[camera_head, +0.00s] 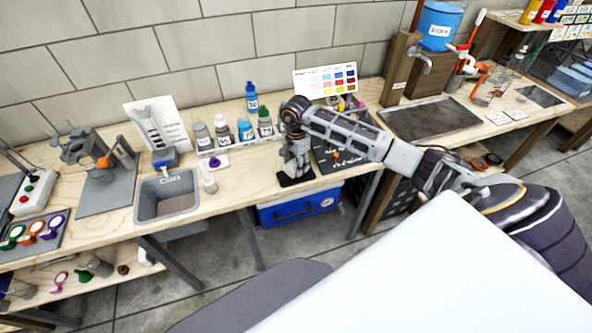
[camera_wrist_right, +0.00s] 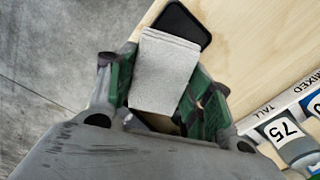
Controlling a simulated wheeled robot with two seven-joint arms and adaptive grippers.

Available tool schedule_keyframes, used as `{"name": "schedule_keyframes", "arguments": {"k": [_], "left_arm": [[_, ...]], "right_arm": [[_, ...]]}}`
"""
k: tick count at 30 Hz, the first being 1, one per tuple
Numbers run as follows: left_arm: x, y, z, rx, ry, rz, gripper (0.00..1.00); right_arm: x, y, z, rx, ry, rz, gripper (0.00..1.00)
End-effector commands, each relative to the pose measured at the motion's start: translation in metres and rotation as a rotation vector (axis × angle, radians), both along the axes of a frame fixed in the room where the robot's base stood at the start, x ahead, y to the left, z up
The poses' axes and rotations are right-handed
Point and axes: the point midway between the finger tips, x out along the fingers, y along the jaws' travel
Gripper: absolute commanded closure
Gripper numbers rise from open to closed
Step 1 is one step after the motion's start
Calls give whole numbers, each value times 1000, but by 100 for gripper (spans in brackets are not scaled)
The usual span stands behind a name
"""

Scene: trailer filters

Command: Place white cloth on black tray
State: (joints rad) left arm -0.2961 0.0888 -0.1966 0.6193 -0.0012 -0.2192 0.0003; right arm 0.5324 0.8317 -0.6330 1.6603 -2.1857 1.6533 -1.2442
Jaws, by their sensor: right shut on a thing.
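My right gripper (camera_head: 296,170) points down over the front edge of the wooden bench. In the right wrist view its fingers (camera_wrist_right: 160,95) are shut on the white cloth (camera_wrist_right: 163,72), a folded, pale grey-white rectangle. A small black tray (camera_wrist_right: 183,22) with rounded corners lies on the bench beneath and beyond the cloth, which covers part of it. In the head view the black tray (camera_head: 285,181) shows as a dark patch under the gripper. I cannot tell whether the cloth touches the tray. My left gripper is not in view.
A dark board (camera_head: 335,158) lies just right of the gripper.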

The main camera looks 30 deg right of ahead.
Motion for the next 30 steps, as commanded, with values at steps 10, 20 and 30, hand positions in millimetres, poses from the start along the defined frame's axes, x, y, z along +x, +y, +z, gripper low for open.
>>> {"name": "schedule_keyframes", "arguments": {"k": [10,20,30], "left_arm": [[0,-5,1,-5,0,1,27],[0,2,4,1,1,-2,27],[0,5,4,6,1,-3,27]], "right_arm": [[0,0,-5,0,2,0,71],[-1,0,-35,0,1,-1,71],[0,0,-38,-1,0,0,71]]}}
